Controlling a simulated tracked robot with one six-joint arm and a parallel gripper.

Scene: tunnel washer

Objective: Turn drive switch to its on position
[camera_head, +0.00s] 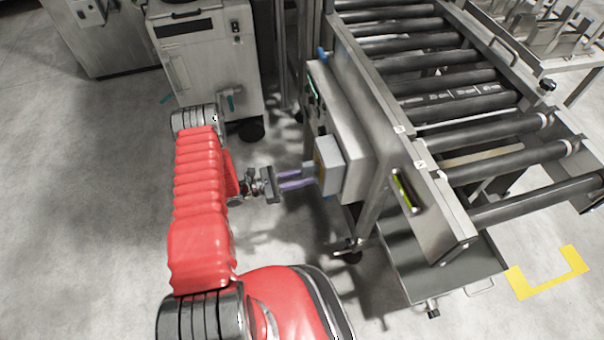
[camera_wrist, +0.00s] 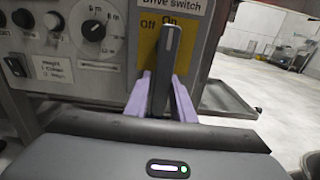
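The drive switch (camera_wrist: 163,68) is a dark lever on a yellow plate (camera_wrist: 147,50) marked "Off" on the left and "On" at the top. Its lever stands nearly upright, its upper end leaning slightly right beside the "On" mark. My gripper (camera_wrist: 161,76) has its two purple fingers on either side of the lever, close to it. I cannot tell whether both fingers touch it. In the head view my gripper (camera_head: 306,177) reaches right to the grey switch box (camera_head: 329,167) on the conveyor's side; the lever is hidden there.
The roller conveyor (camera_head: 440,100) fills the right of the head view. A grey cabinet (camera_head: 205,60) stands behind my arm. Floor at left is clear.

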